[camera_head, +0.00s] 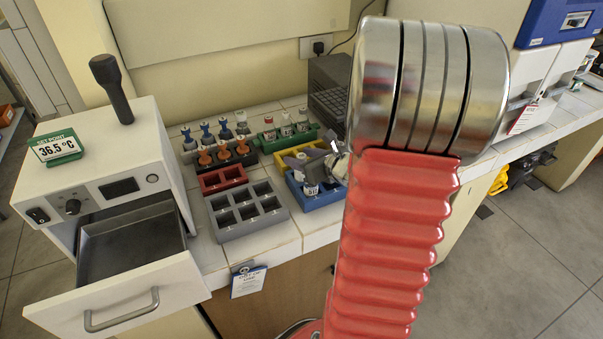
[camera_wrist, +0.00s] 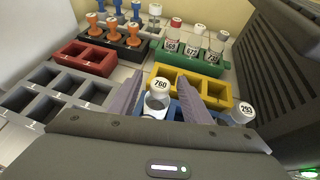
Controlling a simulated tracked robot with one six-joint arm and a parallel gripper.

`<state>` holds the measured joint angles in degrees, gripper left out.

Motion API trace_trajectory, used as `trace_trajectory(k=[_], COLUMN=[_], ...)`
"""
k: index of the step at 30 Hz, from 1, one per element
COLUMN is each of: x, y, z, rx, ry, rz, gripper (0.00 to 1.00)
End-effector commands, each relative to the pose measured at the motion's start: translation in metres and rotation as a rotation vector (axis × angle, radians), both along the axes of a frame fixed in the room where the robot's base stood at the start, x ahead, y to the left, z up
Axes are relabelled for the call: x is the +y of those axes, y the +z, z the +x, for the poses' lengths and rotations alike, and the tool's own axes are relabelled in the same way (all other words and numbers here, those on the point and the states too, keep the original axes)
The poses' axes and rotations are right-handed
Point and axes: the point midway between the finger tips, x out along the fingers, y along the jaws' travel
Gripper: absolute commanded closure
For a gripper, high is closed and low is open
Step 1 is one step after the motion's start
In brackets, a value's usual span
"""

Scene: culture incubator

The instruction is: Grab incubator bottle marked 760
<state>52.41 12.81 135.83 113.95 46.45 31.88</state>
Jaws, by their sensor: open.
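The bottle marked 760 (camera_wrist: 158,100) has a white cap and shows in the wrist view between the two grey fingers of my gripper (camera_wrist: 160,78). The fingers are open on either side of it, and I cannot tell whether they touch it. It stands in the blue rack (camera_wrist: 182,111), mostly hidden by my gripper. In the head view my gripper (camera_head: 315,160) is over the blue rack (camera_head: 325,198). A bottle (camera_head: 311,189) with a label too small to read shows below the fingers. A second white-capped bottle, marked 253 (camera_wrist: 245,114), stands to the right in the wrist view.
A yellow rack (camera_head: 285,157) with empty slots and a green rack (camera_head: 269,135) with several bottles stand behind. Red (camera_head: 222,180) and grey (camera_head: 252,222) empty racks are at left. The incubator's drawer (camera_head: 117,290) is open. A dark box (camera_head: 328,85) stands at the back.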

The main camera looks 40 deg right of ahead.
Motion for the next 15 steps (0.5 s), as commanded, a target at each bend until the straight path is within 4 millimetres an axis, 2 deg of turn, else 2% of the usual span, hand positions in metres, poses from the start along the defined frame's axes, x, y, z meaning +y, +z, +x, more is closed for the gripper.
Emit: trace_trajectory(k=[2, 15], x=[0.0, -0.0001], y=[0.0, 0.0001], z=[-0.0001, -0.0002], rx=[0.0, 0.0], ry=[0.0, 0.0], rz=[0.0, 0.0], gripper=[0.57, 0.88])
